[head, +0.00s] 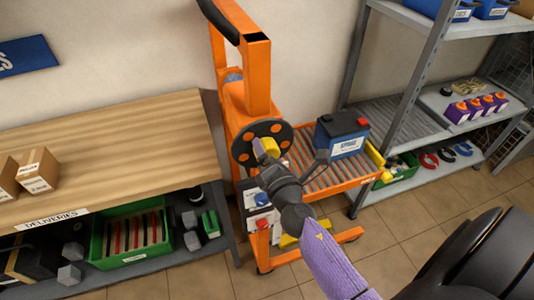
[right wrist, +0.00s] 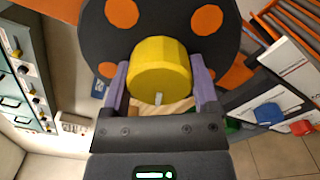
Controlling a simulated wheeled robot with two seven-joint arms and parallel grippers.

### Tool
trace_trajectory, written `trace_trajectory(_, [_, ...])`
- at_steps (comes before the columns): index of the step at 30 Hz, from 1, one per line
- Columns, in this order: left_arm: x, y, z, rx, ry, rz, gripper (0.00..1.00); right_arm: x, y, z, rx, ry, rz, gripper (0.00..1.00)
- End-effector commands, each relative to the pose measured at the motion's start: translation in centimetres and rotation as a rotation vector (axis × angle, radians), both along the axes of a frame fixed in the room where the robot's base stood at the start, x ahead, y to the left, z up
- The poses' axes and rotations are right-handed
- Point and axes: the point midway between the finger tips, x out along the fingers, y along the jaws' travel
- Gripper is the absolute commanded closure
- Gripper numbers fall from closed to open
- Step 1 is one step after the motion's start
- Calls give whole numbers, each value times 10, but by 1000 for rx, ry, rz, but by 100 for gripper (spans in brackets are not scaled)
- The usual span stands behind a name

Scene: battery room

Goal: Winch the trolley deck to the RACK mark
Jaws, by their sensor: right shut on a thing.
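The orange trolley (head: 258,75) stands against the wall with a dark winch wheel (head: 245,137) dotted with orange on its mast. My right gripper (head: 268,160) is shut on the wheel's yellow knob (head: 265,147). In the right wrist view the purple fingers sit on both sides of the knob (right wrist: 160,68), in front of the wheel (right wrist: 222,62). The roller deck (head: 318,182) carries a blue battery (head: 342,142) with a dark top and red terminal cap. I cannot make out a RACK mark. My left gripper is out of view.
A metal shelf rack (head: 402,95) stands right of the deck, holding purple boxes (head: 475,107) and a green bin (head: 402,172). A wooden deliveries bench (head: 110,145) stands at left, with a green crate (head: 98,246) below. Tiled floor shows in front.

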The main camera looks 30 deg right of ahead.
Motion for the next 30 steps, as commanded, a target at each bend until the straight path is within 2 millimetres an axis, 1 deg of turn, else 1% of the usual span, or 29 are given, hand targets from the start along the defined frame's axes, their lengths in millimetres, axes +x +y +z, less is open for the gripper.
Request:
trace_trajectory(6, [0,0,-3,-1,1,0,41,0,1,-1,116,-26,1,81])
trace_trajectory(12, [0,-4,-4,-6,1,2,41,0,0,-1,177,-41,1,81])
trace_trajectory(21, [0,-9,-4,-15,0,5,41,0,0,-1,205,-47,0,81])
trace_trajectory(29, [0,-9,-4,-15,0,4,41,0,0,-1,204,-47,0,82])
trace_trajectory(30, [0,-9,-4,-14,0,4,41,0,0,-1,204,-46,1,18])
